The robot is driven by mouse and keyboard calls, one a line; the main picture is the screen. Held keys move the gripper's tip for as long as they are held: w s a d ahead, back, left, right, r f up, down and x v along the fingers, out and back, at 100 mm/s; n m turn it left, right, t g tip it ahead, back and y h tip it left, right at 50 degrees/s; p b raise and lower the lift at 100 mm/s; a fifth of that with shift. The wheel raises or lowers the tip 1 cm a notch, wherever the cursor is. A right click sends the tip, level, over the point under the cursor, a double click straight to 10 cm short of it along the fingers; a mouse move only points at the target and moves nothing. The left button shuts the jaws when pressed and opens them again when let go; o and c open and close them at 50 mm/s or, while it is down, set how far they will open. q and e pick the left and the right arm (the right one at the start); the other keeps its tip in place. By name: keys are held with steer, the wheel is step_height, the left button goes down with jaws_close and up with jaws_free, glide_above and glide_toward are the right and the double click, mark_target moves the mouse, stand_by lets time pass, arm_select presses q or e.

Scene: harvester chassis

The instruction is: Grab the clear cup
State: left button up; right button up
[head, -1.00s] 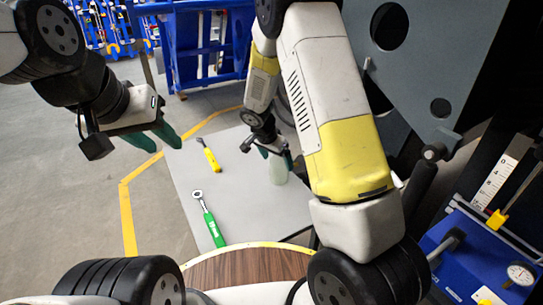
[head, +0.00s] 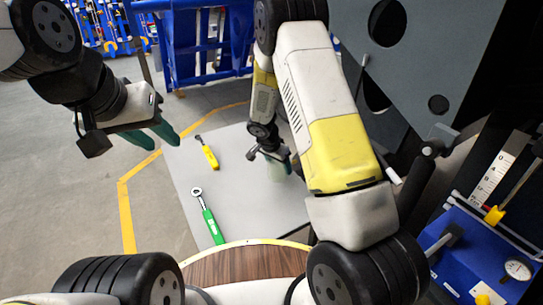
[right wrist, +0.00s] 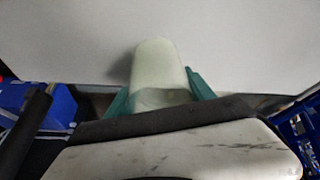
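The clear cup (head: 276,174) is a pale, greenish, see-through tumbler on the grey table (head: 240,205) near its right side. It also shows in the right wrist view (right wrist: 160,72), between the green fingers of my right gripper (right wrist: 160,88). In the head view my right gripper (head: 277,160) is low over the table at the cup and hides its upper part. The fingers stand either side of the cup, apart, very close to its walls; firm contact is not visible. My left gripper (head: 150,135) is open and empty, left of the table and above the floor.
A yellow-handled tool (head: 208,154) lies at the table's back left, and a green-handled ratchet (head: 207,216) lies nearer the front. A grey machine panel (head: 430,70) rises on the right. A blue unit with a gauge (head: 480,260) is at lower right. The table's middle is clear.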

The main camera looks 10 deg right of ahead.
steer(key=shift+c, duration=1.4)
